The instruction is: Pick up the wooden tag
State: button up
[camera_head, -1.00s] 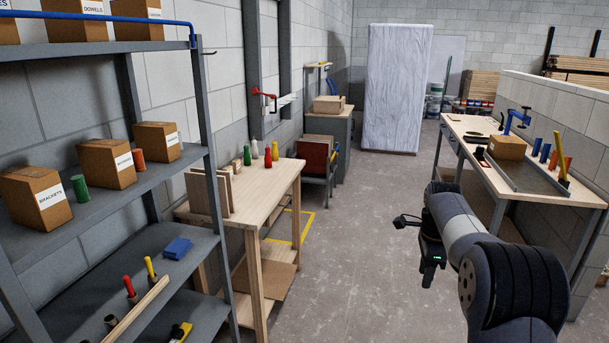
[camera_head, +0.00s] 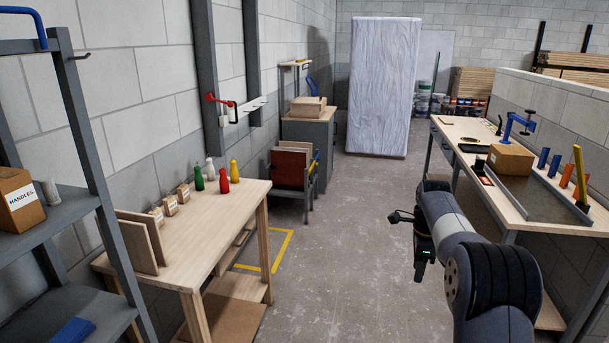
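I cannot make out a wooden tag in the camera_head view; it may be hidden or too small to tell. My gripper (camera_head: 421,270) hangs over the open floor at the right of the picture, left of the long workbench. It is clear of every surface. It is dark and small, and I cannot tell whether its fingers are open or shut.
The wooden table (camera_head: 215,228) at left holds several bottles, small labelled boxes (camera_head: 170,206) and leaning boards. A grey shelf (camera_head: 85,140) stands nearer. The right workbench (camera_head: 462,137) carries a cardboard box (camera_head: 510,159) and a tray. The middle aisle is clear.

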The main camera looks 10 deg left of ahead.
aim_at(170, 203)
jog(key=i+u, duration=0.15)
jog(key=i, duration=0.65)
jog(key=i+u, duration=0.2)
jog(key=i, duration=0.65)
jog(key=i+u, duration=0.45)
jog(key=i+l+u, duration=0.15)
jog(key=i+u, duration=0.15)
jog(key=u, duration=0.15)
jog(key=i+l+u, duration=0.25)
jog(key=u, duration=0.2)
jog(key=i+l+u, duration=0.1)
jog(key=i+u, duration=0.2)
jog(key=u, duration=0.15)
jog(key=i+l+u, duration=0.2)
jog(key=u, duration=0.2)
jog(key=i+l+u, duration=0.3)
jog(key=u, duration=0.15)
